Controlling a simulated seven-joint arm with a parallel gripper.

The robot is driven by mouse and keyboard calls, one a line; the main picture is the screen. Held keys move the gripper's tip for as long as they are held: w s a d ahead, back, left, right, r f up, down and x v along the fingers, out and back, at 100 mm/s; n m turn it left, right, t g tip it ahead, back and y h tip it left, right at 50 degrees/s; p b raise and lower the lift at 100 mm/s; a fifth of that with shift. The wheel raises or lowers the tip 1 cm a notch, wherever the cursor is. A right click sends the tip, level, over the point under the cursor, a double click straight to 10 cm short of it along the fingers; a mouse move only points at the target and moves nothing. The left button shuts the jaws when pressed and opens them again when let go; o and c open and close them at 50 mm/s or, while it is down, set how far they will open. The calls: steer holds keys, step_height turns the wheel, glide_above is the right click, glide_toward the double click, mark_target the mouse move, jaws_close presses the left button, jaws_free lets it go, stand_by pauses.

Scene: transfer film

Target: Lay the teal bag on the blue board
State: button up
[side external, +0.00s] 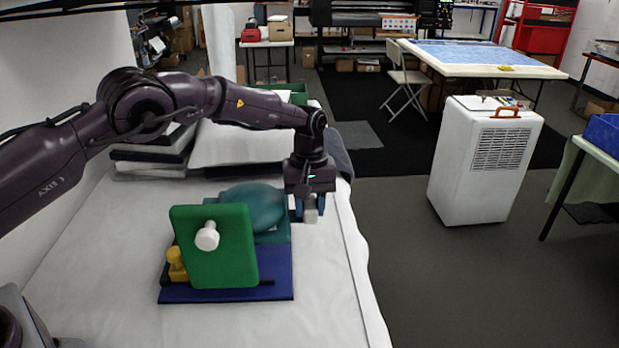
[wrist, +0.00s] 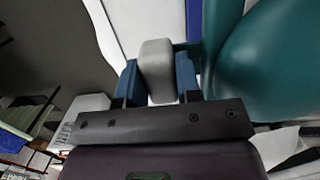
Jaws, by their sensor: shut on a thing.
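The teal bag (side external: 262,206) is a rounded, glossy body behind an upright green plate, which hides part of it. It also fills the right of the wrist view (wrist: 270,70). The blue board (side external: 225,291) lies flat on the white table, partly under the plate and bag. My gripper (side external: 310,212) is at the bag's right side, shut on a light grey block (wrist: 156,72) between its blue fingers. A teal strip beside the block seems to join it to the bag. I cannot tell whether the bag's underside touches the board.
The green plate (side external: 203,268) bears a white knob (side external: 207,236) facing the camera. A yellow knob (side external: 176,262) sits at its left. Dark and white stacked items (side external: 150,152) lie at the back left. The white table (side external: 325,300) is clear in front and to the right of the board.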

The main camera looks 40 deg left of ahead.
mark_target(289, 253)
steer(key=shift+a+f, duration=0.1)
steer(key=shift+f, duration=4.5)
steer(key=shift+s+a, duration=1.5)
steer(key=o, duration=1)
steer(key=shift+f, duration=0.1)
